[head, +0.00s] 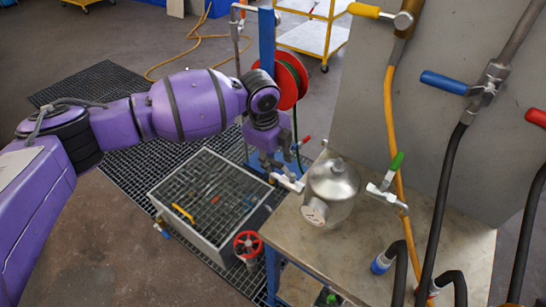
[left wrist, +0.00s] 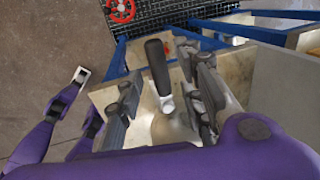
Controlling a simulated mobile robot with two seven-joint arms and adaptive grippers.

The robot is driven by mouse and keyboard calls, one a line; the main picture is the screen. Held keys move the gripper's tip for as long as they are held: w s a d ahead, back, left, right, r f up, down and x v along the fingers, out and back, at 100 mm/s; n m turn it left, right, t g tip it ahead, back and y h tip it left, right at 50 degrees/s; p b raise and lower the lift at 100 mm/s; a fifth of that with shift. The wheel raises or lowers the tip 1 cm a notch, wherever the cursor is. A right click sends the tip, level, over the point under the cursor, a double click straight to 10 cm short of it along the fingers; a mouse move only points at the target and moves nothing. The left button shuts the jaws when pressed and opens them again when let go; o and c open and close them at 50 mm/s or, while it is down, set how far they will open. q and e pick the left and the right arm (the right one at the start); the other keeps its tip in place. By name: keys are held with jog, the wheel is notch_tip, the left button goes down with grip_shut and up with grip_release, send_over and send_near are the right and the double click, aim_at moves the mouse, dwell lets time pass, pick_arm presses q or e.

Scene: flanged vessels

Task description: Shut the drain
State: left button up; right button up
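A shiny metal vessel (head: 333,190) with a flanged front port stands on the bench. A valve (head: 290,182) sticks out on its left side, partly hidden by my left gripper (head: 272,165). In the left wrist view, a black lever handle (left wrist: 157,62) on a metal stem lies between the two fingers of my left gripper (left wrist: 162,98), in front of the vessel (left wrist: 172,132). The fingers are apart, with gaps to the handle on both sides. A green-handled valve (head: 396,163) is on the vessel's right. No label shows which valve is the drain.
The bench (head: 425,245) carries hoses at its right. A grey panel (head: 430,110) with coloured valve handles rises behind. A grated sump (head: 215,200) and a red handwheel (head: 248,245) stand left of the bench. A hose reel (head: 288,80) is behind my left wrist.

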pick_arm(q)
grip_shut()
pick_arm(e)
jog(key=shift+s+a+f, duration=0.1)
jog(key=shift+f, duration=0.05)
pick_arm(q)
jog(key=shift+w, duration=0.1)
